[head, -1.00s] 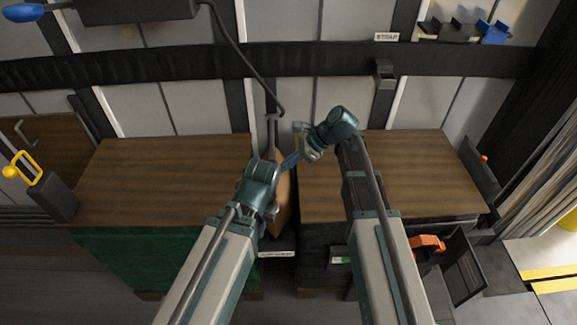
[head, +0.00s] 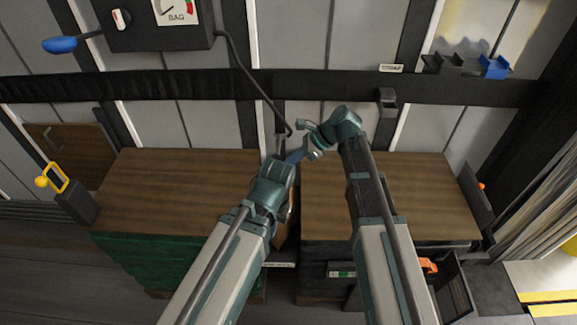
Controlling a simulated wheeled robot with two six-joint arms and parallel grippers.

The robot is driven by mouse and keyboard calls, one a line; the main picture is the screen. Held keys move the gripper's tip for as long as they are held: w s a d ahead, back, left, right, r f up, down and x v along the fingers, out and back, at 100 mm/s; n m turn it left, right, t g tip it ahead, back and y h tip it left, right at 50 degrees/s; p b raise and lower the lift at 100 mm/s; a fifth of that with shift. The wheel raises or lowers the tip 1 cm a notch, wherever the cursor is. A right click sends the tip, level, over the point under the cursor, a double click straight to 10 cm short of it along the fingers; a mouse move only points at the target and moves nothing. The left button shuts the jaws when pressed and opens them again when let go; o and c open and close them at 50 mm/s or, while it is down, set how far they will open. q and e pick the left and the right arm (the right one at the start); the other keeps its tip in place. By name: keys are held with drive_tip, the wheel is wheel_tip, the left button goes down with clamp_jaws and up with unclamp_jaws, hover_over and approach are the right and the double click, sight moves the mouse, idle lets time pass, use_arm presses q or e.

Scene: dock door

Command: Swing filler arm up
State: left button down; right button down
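A thin dark bent rod (head: 250,82), which looks like the filler arm, hangs from the dark wall box (head: 150,32) marked BAG. It slopes down to the right, and its lower end is just above the gap between the two stacks. My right gripper (head: 308,136) is just right of that lower end; contact is unclear. My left gripper (head: 295,156) is below it, over the gap, beside a small bluish part. The fingers of both grippers are too small and overlapped to read. A brown panel (head: 293,215) stands in the gap, mostly hidden by my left arm.
Wood-topped stacks stand left (head: 170,190) and right (head: 420,190), the left one with green sides. The box carries a gauge (head: 176,10), a red-and-white knob (head: 121,19) and a blue-ended lever (head: 60,45). A yellow handle (head: 54,178) is at far left.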

drive_tip(key=w+r+g+p, duration=0.1)
drive_tip(key=w+r+p, duration=1.1)
drive_tip(key=w+r, duration=0.2)
drive_tip(key=shift+w+m, duration=0.3)
drive_tip(key=shift+w, duration=0.65)
drive_tip(key=shift+s, duration=0.15)
drive_tip(key=w+d, duration=0.1)
drive_tip(key=d, duration=0.2)
drive_tip(key=w+d, duration=0.1)
drive_tip(key=d, duration=0.1)
drive_tip(key=w+d, duration=0.2)
drive_tip(key=d, duration=0.1)
drive_tip(key=shift+d+r+p, duration=0.3)
drive_tip(key=shift+d+p, duration=0.05)
drive_tip(key=shift+s, duration=0.1)
